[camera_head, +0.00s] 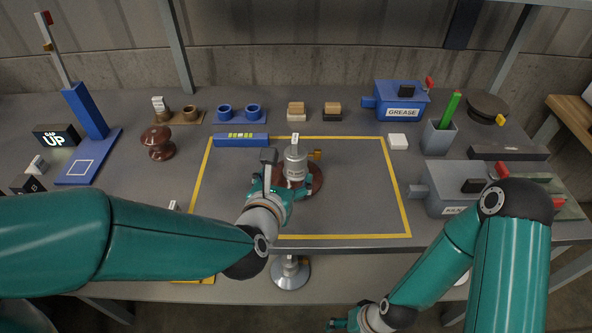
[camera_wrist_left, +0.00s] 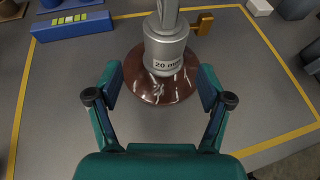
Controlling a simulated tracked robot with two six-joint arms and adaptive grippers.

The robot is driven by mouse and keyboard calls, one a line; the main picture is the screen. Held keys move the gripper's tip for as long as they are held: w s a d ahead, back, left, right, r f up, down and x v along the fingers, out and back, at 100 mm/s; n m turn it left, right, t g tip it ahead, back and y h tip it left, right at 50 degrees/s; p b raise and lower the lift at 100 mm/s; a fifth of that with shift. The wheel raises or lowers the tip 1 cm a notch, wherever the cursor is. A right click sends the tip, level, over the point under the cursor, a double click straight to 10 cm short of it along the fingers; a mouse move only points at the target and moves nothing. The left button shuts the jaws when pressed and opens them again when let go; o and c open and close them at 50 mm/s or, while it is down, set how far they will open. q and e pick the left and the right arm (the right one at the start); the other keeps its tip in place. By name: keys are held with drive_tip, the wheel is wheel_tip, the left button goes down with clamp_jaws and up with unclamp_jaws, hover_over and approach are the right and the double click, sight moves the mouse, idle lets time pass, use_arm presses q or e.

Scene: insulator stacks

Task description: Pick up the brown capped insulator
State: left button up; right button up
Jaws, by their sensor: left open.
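The brown capped insulator (camera_head: 316,180) stands upright inside the yellow outline in the head view: a glossy brown disc with a grey metal cap (camera_head: 295,160). In the left wrist view, the brown disc (camera_wrist_left: 150,90) lies just ahead of my jaws, and its cap (camera_wrist_left: 168,52) bears a "20 mm" label. My left gripper (camera_head: 283,188) is open at the near side of the insulator, its fingers spread to either side of the disc's near edge; contact cannot be told. My right gripper (camera_head: 345,323) shows only partly at the bottom edge, beyond the table front.
A plain brown insulator (camera_head: 159,143) stands at left, outside the outline. A blue bar (camera_head: 241,140) lies at the outline's back edge. Blue grease box (camera_head: 402,100), grey box (camera_head: 455,187) and cup (camera_head: 438,138) stand at right. The outlined area is otherwise mostly clear.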

sight(293, 168)
use_arm(q)
drive_tip(key=shift+d+p+x, duration=0.15)
drive_tip(key=shift+p+x, duration=0.2)
drive_tip(key=shift+x, duration=1.3)
drive_tip(key=shift+d+p+x, duration=0.1)
drive_tip(key=shift+p+x, duration=0.2)
drive_tip(key=shift+x, duration=1.35)
drive_tip(key=c, duration=1.3)
drive_tip(key=shift+r, duration=0.2)
drive_tip(key=shift+c, duration=0.4)
drive_tip(key=shift+r, duration=0.75)
wheel_tip(293, 168, up, 18)
drive_tip(key=p, duration=0.5)
drive_tip(key=shift+r+p, duration=0.25)
drive_tip(key=shift+p, duration=0.05)
drive_tip(key=shift+f, duration=0.1)
drive_tip(key=shift+f+b, duration=9.7)
drive_tip(key=shift+b, duration=0.6)
